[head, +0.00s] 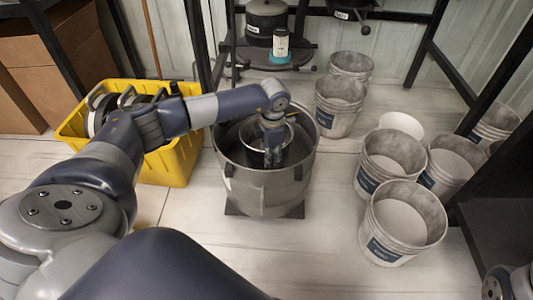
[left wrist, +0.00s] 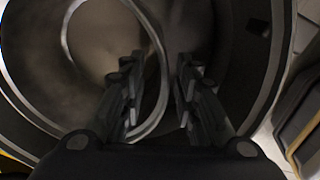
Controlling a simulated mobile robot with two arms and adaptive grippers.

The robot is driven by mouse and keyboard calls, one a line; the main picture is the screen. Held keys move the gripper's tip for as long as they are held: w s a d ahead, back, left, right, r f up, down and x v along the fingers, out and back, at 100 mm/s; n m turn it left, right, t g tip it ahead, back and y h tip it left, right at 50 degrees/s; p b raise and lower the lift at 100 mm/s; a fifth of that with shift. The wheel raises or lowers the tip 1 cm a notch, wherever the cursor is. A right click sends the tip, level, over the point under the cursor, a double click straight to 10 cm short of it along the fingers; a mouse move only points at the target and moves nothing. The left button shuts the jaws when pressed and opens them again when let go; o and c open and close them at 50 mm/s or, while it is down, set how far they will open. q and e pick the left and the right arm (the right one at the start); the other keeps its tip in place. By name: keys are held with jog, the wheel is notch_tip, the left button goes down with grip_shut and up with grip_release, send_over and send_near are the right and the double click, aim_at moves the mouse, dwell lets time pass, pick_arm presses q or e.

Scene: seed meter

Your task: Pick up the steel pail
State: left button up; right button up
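A large grey metal vessel (head: 262,190) stands on a dark base on the floor in the middle of the head view. Inside it shows a thin bright ring, which looks like the rim of the steel pail (head: 243,137); I cannot make out its body. My left gripper (head: 272,158) points down into the vessel at this ring. In the left wrist view the two fingers (left wrist: 156,72) are apart, and the ring (left wrist: 158,45) passes between them. I see no clear grip on it. My right gripper is not in view.
A yellow crate (head: 180,167) with dark and metal items stands left of the vessel. Several pale buckets (head: 398,252) stand at the right. A black rack (head: 430,50) and a dark pot (head: 266,17) are behind. Floor in front of the vessel is clear.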

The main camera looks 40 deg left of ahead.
pick_arm(q)
jog(key=shift+w+a+f+b, duration=0.1)
jog(key=shift+f+b, duration=0.4)
jog(key=shift+f, duration=0.85)
grip_shut()
jog(key=shift+r, duration=0.2)
